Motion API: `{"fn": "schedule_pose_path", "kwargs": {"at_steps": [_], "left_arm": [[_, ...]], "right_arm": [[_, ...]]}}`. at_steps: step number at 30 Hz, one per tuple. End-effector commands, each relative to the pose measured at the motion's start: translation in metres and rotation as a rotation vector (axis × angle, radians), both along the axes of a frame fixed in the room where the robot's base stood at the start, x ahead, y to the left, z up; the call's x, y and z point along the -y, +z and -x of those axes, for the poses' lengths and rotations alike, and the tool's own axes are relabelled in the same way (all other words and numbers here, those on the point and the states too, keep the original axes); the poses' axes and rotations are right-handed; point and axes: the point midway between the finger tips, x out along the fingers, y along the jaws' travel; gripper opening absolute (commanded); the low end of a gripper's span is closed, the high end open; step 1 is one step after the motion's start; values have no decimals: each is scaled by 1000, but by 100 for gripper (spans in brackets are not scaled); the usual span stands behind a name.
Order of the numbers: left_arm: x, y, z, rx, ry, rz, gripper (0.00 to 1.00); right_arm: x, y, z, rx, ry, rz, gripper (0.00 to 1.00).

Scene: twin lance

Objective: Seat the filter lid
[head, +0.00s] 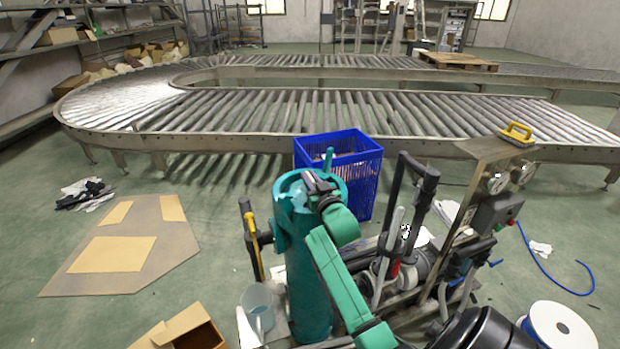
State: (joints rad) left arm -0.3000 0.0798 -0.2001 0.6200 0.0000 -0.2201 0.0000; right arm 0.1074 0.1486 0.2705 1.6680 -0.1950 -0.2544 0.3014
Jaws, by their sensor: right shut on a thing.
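The teal filter housing (300,262) stands upright in the middle of the head view. The teal filter lid (290,189) is at its top, with a pale patch on its left side. A short teal post (328,159) rises behind it. My right gripper (313,181), on its green arm coming from below, is shut at the lid's right side. The fingers and wrist hide what lies between the jaws and much of the rim, so I cannot tell whether the lid sits flush. My left gripper is not in view.
A blue crate (368,172) stands close behind the housing. Pipes, levers and a panel (478,165) with gauges crowd the right. A clear bucket (258,308) and open carton (190,332) lie front left. A white spool (560,328) is front right. A roller conveyor (260,115) crosses behind.

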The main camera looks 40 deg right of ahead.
Motion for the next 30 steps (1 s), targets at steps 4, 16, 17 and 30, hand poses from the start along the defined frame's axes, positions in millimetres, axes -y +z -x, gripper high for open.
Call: {"fn": "schedule_pose_path", "kwargs": {"at_steps": [4,16,17,30], "left_arm": [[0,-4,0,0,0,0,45],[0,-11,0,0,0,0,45],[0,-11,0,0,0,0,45],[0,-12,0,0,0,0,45]], "right_arm": [[0,-3,0,3,0,1,0],[0,-13,0,4,0,1,0],[0,-14,0,4,0,1,0],[0,-17,0,-2,0,-1,53]]}}
